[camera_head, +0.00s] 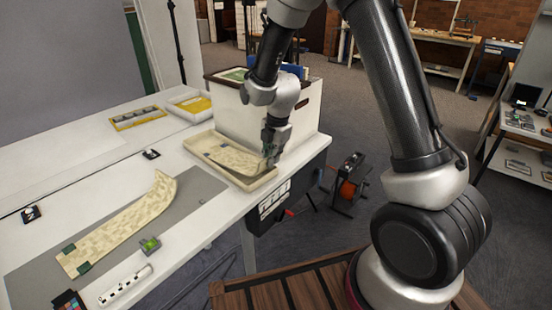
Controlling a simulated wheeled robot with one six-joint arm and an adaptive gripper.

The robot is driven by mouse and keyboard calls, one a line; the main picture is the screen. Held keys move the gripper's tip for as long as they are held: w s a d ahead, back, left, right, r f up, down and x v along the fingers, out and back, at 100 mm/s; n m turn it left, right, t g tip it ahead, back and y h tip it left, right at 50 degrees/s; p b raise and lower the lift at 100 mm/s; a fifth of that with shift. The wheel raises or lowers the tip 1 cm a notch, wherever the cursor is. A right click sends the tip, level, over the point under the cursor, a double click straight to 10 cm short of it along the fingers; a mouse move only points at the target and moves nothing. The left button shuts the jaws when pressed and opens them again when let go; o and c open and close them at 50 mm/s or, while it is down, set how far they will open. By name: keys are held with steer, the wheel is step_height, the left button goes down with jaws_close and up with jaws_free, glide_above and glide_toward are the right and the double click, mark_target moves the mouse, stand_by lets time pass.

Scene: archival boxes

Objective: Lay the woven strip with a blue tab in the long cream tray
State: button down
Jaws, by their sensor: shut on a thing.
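A pale woven strip (231,158) lies mostly inside the cream tray (250,184), with its right end raised at my gripper. A small bluish mark shows near its far left end, too small to tell clearly as a tab. My gripper (270,156) is over the tray's right end, shut on the strip's right end. The fingertips are partly hidden by the gripper itself. A second, longer woven strip (120,226) with dark green tabs lies on the grey mat (190,205), its far end curled up.
A white archival box (232,112) stands right behind the tray. A yellow-topped box (194,104) and a yellow tray (137,117) are at the back.

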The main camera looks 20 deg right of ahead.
steer(key=shift+w+a, duration=0.2)
steer(key=c, duration=1.5)
jaws_free()
steer(key=shift+r, duration=0.15)
step_height(320, 180, up, 12)
steer(key=s+d, duration=0.1)
steer(key=shift+s+f, duration=0.25)
steer(key=shift+s, duration=0.1)
steer(key=shift+d, duration=0.1)
